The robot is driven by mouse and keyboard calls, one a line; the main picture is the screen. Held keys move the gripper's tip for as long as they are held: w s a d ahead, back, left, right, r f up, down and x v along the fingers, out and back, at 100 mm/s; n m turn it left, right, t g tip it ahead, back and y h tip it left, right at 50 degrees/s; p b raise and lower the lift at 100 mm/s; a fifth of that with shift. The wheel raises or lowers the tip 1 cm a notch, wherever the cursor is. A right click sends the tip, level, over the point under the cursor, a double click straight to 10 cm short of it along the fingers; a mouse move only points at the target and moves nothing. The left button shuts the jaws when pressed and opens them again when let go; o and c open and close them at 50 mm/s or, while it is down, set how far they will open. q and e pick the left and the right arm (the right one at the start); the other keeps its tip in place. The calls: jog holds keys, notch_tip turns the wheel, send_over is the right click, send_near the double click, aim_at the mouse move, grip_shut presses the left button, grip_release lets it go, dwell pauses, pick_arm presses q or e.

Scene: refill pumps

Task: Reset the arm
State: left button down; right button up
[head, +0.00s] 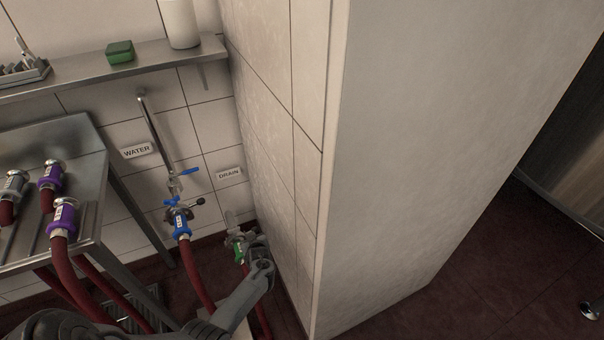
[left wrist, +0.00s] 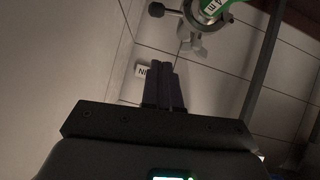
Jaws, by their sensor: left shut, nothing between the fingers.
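My left arm comes in from the bottom left in the head view, and its gripper (head: 262,250) is low by the drain connection near the tiled corner. In the left wrist view the gripper's dark fingers (left wrist: 163,75) are shut together with nothing between them. A green-collared hose coupling (head: 240,252) sits at the drain, partly hidden by my gripper; it also shows in the left wrist view (left wrist: 212,8), just beyond the fingertips and apart from them. A blue-collared coupling (head: 180,222) is on the water pipe under a blue valve handle (head: 188,171). My right gripper is not in view.
A wall shelf (head: 110,72) holds a green sponge (head: 120,52) and a white container (head: 180,22). Purple-collared hoses (head: 64,220) rest on a steel rack (head: 75,150) at left. A pale wall column (head: 420,130) stands close right of my gripper.

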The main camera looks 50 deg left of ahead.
pick_arm(q)
jog(key=s+d+f+m+p, duration=0.1)
jog(key=s+m+p, duration=0.15)
jog(key=s, duration=0.75)
jog(key=d+r+m+t+h+p, duration=0.1)
jog(key=d+r+m+h+p, duration=0.15)
jog(key=d+r, duration=0.4)
jog(key=d+r+m+t+h+p, duration=0.1)
jog(key=d+r+m+h, duration=0.15)
jog(key=d, duration=0.75)
jog(key=d+r+m+h+p, duration=0.1)
jog(key=d+r+m+h, duration=0.15)
jog(key=d+r, duration=0.45)
jog(key=s+d+r+m+g+h+p, duration=0.1)
jog(key=s+d+r+m+h, duration=0.2)
jog(key=d+r, duration=0.45)
jog(key=s+d+r+m+g, duration=0.2)
jog(key=s+d+r+m, duration=0.3)
jog(key=d, duration=0.3)
notch_tip(320, 180, up, 38)
jog(key=w+p, duration=0.1)
jog(key=p, duration=3.6)
jog(key=shift+w+d+r+n+p, duration=0.2)
jog(key=shift+r+n+p, duration=0.1)
jog(key=shift+p, duration=0.1)
